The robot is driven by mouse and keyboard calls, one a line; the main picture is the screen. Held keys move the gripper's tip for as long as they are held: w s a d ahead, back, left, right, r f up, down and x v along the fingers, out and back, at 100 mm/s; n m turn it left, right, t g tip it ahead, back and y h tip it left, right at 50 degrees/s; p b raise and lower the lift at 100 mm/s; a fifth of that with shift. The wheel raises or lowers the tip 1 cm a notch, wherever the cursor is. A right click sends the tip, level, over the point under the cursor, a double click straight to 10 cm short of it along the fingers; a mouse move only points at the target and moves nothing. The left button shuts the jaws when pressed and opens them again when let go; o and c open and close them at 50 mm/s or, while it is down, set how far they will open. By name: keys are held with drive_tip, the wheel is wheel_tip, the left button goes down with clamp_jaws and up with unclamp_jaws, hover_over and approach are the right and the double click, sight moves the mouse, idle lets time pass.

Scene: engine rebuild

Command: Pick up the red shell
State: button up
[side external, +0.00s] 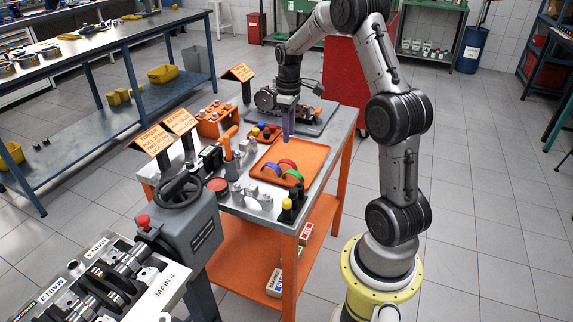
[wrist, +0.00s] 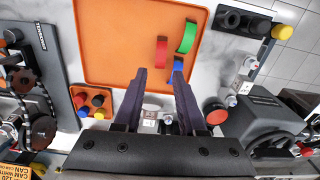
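The red shell (side external: 288,163) is a small curved piece lying on the orange tray (side external: 312,155), between a green shell (side external: 294,175) and a blue shell (side external: 271,167). In the wrist view the red shell (wrist: 161,50) lies ahead of the fingertips, with the green shell (wrist: 188,36) to its right. The blue shell (wrist: 178,70) is close to the right fingertip in the picture and partly hidden by it. My gripper (side external: 288,138) points down above the far part of the tray. In the wrist view my gripper (wrist: 159,76) is open, with nothing between its fingers.
An orange block with colored pegs (wrist: 92,101) sits beside the tray. Black cylinders with a yellow top (side external: 286,211) stand near its front corner. A grey machine with a handwheel (side external: 182,198) stands at the table's left end. Much of the tray is bare.

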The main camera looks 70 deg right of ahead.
sight(288, 161)
wheel_tip(288, 161, down, 11)
drive_tip(key=shift+a+f, duration=0.1)
drive_tip(key=shift+a, duration=0.05)
idle(0.4)
drive_tip(key=shift+c, duration=0.3)
clamp_jaws()
